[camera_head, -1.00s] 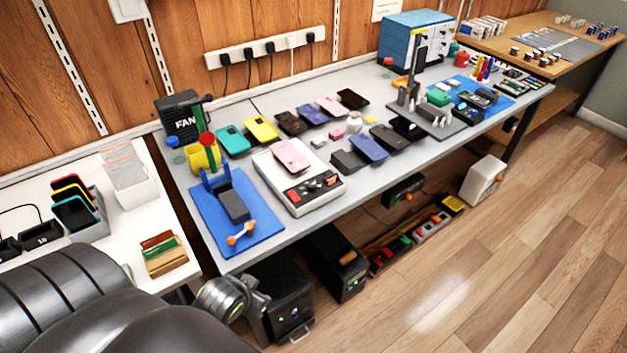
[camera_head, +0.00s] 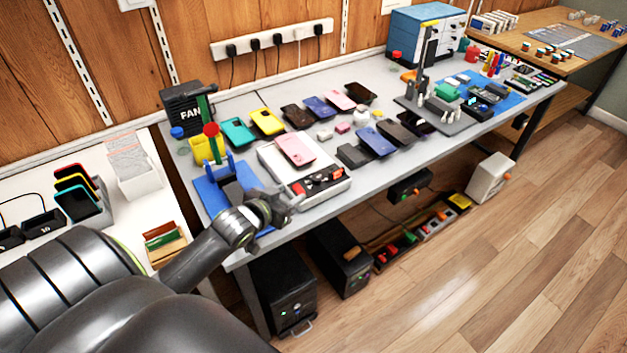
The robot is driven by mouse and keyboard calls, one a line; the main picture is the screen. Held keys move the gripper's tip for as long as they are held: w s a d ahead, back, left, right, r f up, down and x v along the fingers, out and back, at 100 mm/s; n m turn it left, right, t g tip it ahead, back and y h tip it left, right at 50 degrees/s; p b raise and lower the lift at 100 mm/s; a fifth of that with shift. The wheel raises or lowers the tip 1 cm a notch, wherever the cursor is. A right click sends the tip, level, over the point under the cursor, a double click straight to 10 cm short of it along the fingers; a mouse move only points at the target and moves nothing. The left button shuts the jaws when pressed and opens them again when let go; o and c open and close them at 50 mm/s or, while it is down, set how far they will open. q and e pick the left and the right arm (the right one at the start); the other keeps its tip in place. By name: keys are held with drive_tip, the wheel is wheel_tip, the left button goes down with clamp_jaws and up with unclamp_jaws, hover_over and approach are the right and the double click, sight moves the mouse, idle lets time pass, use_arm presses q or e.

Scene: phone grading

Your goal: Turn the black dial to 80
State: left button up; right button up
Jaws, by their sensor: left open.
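A white device (camera_head: 277,160) with a pink phone (camera_head: 295,149) on its top stands near the front edge of the grey bench. Its dark front panel (camera_head: 325,181) carries small red and orange parts. I cannot make out a black dial or any numbers on it at this size. My left gripper (camera_head: 287,201) is open and empty by the panel's left end, in front of the white device. It hides part of the blue mat and the device's front left corner. I cannot tell if it touches anything. My right gripper is not in view.
A blue mat (camera_head: 211,196) with a blue stand lies left of the device. A black fan box (camera_head: 187,109) and a yellow cup (camera_head: 203,149) stand behind it. Several phones lie behind and right of the device. Black boxes (camera_head: 284,289) stand below the bench.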

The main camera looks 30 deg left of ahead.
sight(315, 179)
use_arm(q)
drive_tip(key=x, duration=1.3)
drive_tip(key=shift+f+b, duration=0.1)
drive_tip(key=shift+b, duration=0.2)
drive_tip(key=shift+a, duration=0.1)
drive_tip(key=shift+c, duration=0.3)
drive_tip(key=c, duration=0.9)
